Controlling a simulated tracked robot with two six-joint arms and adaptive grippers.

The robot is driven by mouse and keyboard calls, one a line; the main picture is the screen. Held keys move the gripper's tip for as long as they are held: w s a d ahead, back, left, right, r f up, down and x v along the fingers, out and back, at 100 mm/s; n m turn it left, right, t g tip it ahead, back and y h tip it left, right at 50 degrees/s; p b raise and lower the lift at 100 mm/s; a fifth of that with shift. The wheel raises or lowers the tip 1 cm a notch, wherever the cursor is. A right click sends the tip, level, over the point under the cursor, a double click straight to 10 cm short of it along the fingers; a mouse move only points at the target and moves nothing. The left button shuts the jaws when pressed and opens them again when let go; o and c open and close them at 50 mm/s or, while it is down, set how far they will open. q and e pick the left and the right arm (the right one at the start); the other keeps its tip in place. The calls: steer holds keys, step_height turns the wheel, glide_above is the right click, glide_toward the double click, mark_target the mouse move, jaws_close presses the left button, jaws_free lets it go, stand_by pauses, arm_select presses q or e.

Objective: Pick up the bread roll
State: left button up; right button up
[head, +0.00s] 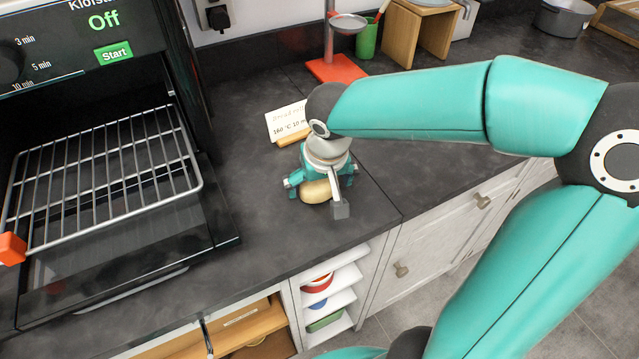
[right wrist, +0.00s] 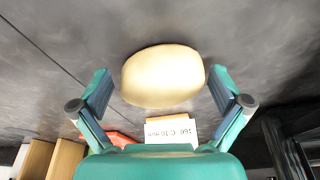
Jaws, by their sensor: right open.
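The bread roll (head: 314,191) is a pale, rounded lump on the dark countertop, partly hidden under my right gripper (head: 320,196) in the head view. In the right wrist view the whole bread roll (right wrist: 162,76) shows, lying between and slightly beyond the two fingertips. My right gripper (right wrist: 163,94) is open, with one finger on each side of the roll and a visible gap to each. It points down at the counter from above. My left gripper is not in view.
An oven (head: 95,55) with its wire rack (head: 110,170) pulled out stands at the left. A recipe card (head: 287,122) in a wooden holder stands just behind the roll. A red-based scale (head: 335,68) and green cup (head: 366,40) are farther back. The counter's front edge is close.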

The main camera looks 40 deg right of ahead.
steer(key=shift+c, duration=0.3)
steer(key=c, duration=0.9)
steer(key=shift+r, duration=0.1)
steer(key=shift+c, duration=0.2)
